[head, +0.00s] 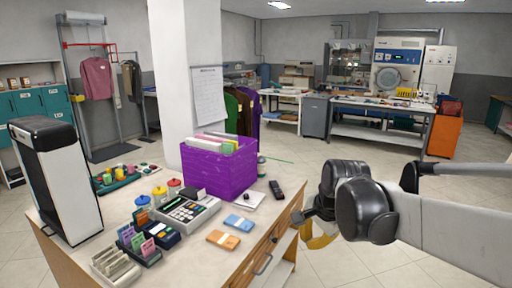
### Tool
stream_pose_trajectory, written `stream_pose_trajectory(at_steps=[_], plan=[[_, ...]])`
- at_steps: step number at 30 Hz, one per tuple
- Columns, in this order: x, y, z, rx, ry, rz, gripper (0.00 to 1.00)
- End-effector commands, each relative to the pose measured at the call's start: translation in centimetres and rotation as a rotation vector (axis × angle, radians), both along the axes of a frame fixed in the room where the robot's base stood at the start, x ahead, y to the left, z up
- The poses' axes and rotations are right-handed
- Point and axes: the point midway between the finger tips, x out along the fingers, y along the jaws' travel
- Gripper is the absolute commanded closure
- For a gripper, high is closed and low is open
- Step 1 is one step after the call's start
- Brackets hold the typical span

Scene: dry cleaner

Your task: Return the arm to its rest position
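My arm (450,222) reaches in from the right edge of the head view. Its dark rounded wrist joints (362,205) are at the right of the counter, near its right edge. My gripper (303,217) shows only in small part as a dark shape beyond the wrist, beside the counter's right edge. Its fingers are mostly hidden, so I cannot tell whether it is open or shut. A yellow-orange thing (322,236) shows just below the wrist; I cannot tell whether the gripper touches it.
The wooden counter (190,268) holds a purple crate (218,168), a cash register (188,210), a black-and-white box-shaped device (58,180), a black remote-like object (276,189) and card stacks (223,239). A white pillar (185,80) stands behind. Tiled floor (345,155) is open beyond the arm.

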Motion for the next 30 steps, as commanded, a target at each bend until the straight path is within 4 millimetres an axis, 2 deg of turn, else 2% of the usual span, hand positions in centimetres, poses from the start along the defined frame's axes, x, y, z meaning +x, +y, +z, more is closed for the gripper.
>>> stream_pose_trajectory(at_steps=[1, 6, 9, 13, 15, 19, 30], plan=[[-2.5, -0.7, 0.7, -0.041, -0.027, 0.069, 1.0], [-9.8, -2.6, 1.5, -0.213, -0.124, 0.34, 1.0], [-13.7, -3.6, 0.9, -0.322, -0.171, 0.49, 1.0], [-17.5, -4.4, -0.4, -0.443, -0.214, 0.651, 1.0], [-18.8, -4.7, -1.0, -0.492, -0.228, 0.712, 1.0], [-20.1, -5.1, -1.8, -0.547, -0.242, 0.78, 1.0], [-20.3, -5.1, -2.0, -0.56, -0.245, 0.796, 1.0]])
